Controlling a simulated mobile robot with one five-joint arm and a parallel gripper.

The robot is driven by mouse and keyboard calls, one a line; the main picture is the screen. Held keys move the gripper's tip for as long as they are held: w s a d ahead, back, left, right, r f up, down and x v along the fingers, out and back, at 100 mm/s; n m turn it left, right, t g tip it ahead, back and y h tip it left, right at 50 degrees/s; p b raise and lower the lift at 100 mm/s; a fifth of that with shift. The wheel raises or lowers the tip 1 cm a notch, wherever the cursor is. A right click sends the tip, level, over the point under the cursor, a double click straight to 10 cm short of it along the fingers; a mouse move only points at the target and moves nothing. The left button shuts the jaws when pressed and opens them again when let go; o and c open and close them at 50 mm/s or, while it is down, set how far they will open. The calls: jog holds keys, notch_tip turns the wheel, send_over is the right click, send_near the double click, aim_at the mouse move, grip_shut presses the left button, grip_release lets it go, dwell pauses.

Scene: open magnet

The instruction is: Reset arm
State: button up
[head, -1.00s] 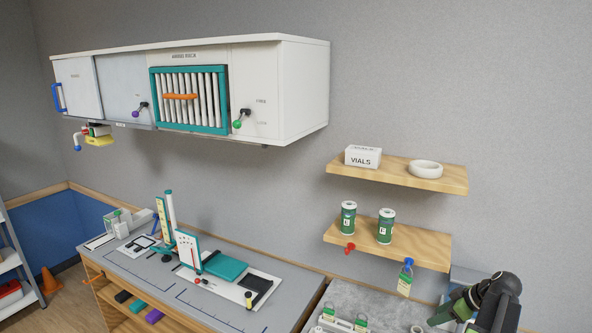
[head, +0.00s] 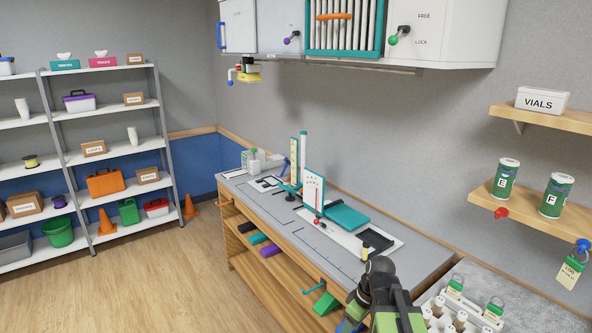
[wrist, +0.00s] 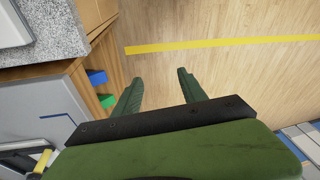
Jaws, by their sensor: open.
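My gripper (wrist: 158,92) shows in the wrist view as two green fingers held apart, with nothing between them. It points down over the wooden floor (wrist: 220,70), beside the bench. In the head view my arm is folded at the lower middle, in front of the bench's near end, and the fingertips there cannot be made out.
The grey bench (head: 258,208) runs along the wall, with a teal-and-white device (head: 313,188) on it. A wall cabinet (head: 455,30) hangs above. Wooden shelves (head: 550,117) are at right. A stocked rack (head: 70,150) stands at left. Open floor (head: 150,280) lies at lower left.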

jog(key=s+m+h, duration=0.1)
jog(key=m, duration=0.2)
jog(key=s+f+m+h, duration=0.1)
jog(key=m, duration=0.2)
jog(key=s+f+m, duration=0.1)
jog(key=s+m, duration=0.1)
jog(key=m, duration=0.1)
jog(key=shift+f+h, duration=0.1)
jog(key=shift+h, duration=0.3)
jog(key=shift+d, duration=0.1)
